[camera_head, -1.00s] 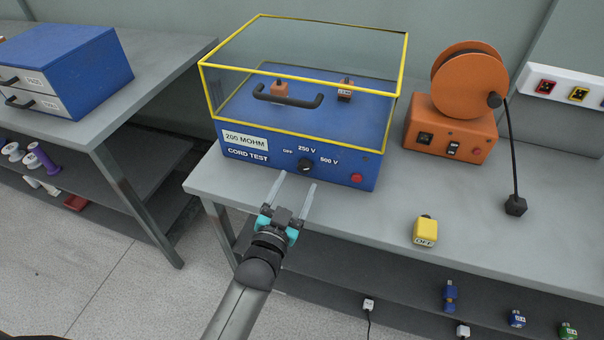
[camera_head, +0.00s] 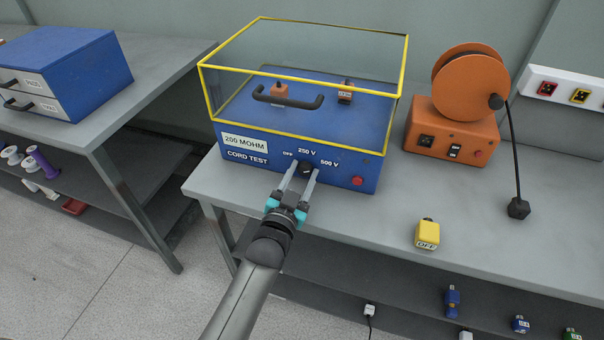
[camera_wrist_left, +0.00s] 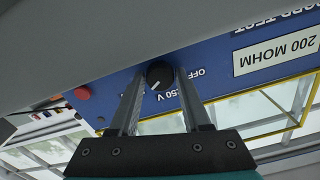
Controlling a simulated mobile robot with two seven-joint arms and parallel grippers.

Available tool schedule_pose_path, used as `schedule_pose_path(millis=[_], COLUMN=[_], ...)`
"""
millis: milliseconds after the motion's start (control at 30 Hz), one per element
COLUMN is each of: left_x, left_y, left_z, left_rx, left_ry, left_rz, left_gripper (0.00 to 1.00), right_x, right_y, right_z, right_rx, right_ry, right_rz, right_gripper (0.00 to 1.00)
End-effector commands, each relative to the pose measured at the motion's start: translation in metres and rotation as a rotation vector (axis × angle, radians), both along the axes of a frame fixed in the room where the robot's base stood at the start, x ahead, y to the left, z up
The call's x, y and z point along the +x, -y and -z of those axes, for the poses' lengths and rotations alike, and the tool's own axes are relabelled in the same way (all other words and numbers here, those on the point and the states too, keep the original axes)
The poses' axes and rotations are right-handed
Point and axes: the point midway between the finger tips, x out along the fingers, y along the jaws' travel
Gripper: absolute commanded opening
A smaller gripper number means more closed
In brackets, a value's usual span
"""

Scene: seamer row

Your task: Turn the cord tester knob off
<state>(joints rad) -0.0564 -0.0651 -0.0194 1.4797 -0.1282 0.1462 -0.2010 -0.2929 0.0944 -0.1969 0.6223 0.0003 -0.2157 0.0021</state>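The cord tester (camera_head: 268,155) is a blue box on the bench with a clear, yellow-edged cover. Its black knob (camera_head: 306,169) is on the front panel, among the labels OFF, 250 V and 500 V. My left gripper (camera_head: 303,171) is open, with its fingers on either side of the knob. In the left wrist view the knob (camera_wrist_left: 159,75) sits between the fingertips, with small gaps apparent. That view is upside down; the knob's pale mark points lower left, away from OFF, and the 500 V label is hidden there. My right gripper is not in view.
A red button (camera_head: 357,181) is right of the knob. An orange cord reel unit (camera_head: 447,130) and a yellow OFF-labelled block (camera_head: 427,233) stand on the bench (camera_head: 370,225) to the right. A blue drawer cabinet (camera_head: 85,75) stands on the left bench.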

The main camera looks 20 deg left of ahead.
Motion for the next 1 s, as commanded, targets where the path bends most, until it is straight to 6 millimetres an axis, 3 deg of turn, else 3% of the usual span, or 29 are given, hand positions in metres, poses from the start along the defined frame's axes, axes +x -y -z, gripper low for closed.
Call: schedule_pose_path(millis=[67, 400, 767, 1000], left_x=[0.000, 0.000, 0.000, 0.000], left_y=[0.000, 0.000, 0.000, 0.000], left_z=[0.000, 0.000, 0.000, -0.001], left_rx=[0.000, 0.000, -0.023, -0.139], left_ry=[0.000, 0.000, -0.002, -0.006], left_rz=[0.000, 0.000, 0.001, 0.000], left_gripper=[0.38, 0.00, 0.00, 0.00], right_x=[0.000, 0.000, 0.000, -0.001], right_y=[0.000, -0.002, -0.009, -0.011], right_z=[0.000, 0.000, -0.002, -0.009], right_rx=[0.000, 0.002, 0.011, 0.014], right_ry=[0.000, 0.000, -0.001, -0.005], right_rz=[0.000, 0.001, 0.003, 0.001], right_gripper=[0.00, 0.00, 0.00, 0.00])
